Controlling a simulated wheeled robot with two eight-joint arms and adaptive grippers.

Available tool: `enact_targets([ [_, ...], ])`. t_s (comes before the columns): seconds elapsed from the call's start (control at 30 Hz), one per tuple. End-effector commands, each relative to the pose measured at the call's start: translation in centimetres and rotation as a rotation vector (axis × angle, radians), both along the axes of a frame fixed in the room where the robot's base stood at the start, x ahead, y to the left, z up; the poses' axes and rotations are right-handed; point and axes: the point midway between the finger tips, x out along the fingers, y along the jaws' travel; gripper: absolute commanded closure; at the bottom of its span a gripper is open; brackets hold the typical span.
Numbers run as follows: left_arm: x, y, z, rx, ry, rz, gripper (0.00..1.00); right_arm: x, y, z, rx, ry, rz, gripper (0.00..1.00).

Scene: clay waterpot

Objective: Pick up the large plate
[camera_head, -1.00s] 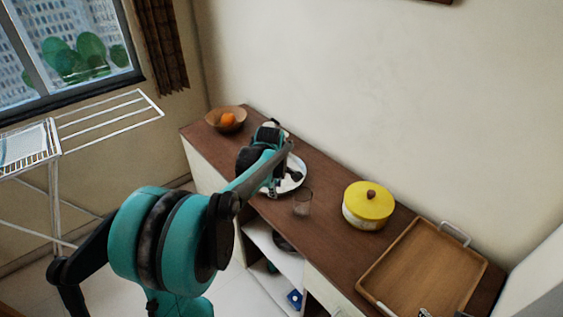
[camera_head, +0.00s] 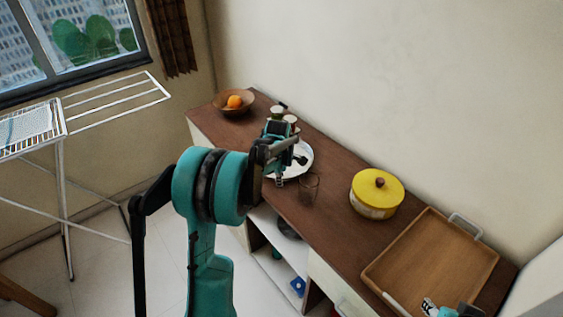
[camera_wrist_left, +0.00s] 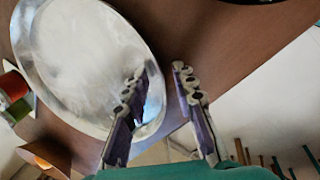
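The large plate (camera_head: 304,156) is a round, pale, shiny plate on the brown cabinet top, partly hidden behind my left gripper (camera_head: 280,182) in the head view. The plate also fills the upper left of the left wrist view (camera_wrist_left: 75,55). My left gripper, seen there too (camera_wrist_left: 159,76), is open with nothing between its fingers but part of the rim area. One finger overlaps the plate and the other is outside its rim. Contact cannot be told. Part of my right gripper (camera_head: 440,308) shows at the bottom right edge; its fingers are unclear.
A clear glass (camera_head: 311,184) stands close to the plate's right side. A yellow lidded pot (camera_head: 377,193) and a wooden tray (camera_head: 418,262) are farther right. A bowl (camera_head: 222,106) with an orange is at the far left. Small containers (camera_head: 289,119) stand behind the plate.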

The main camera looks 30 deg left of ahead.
Motion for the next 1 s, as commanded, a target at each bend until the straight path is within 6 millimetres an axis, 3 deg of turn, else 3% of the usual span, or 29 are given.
enact_targets([
  [0.1, 0.0, 0.0, 0.1, 0.0, 0.0, 0.0, 0.73, 0.0, 0.0, 0.1, 0.0, 0.0, 0.0, 0.6],
  [0.2, 0.0, 0.0, 0.2, 0.0, 0.0, 0.0, 1.0, 0.0, 0.0, 0.1, 0.0, 0.0, 0.0, 0.6],
  [0.67, 0.0, 0.0, 0.6, 0.0, -0.001, 0.0, 1.0, 0.0, 0.0, 0.3, 0.0, 0.0, 0.0, 0.6],
  [1.0, 0.0, 0.0, 7.2, 0.0, -0.001, 0.0, 1.0, 0.0, 0.0, 3.0, 0.0, 0.0, 0.0, 0.6],
])
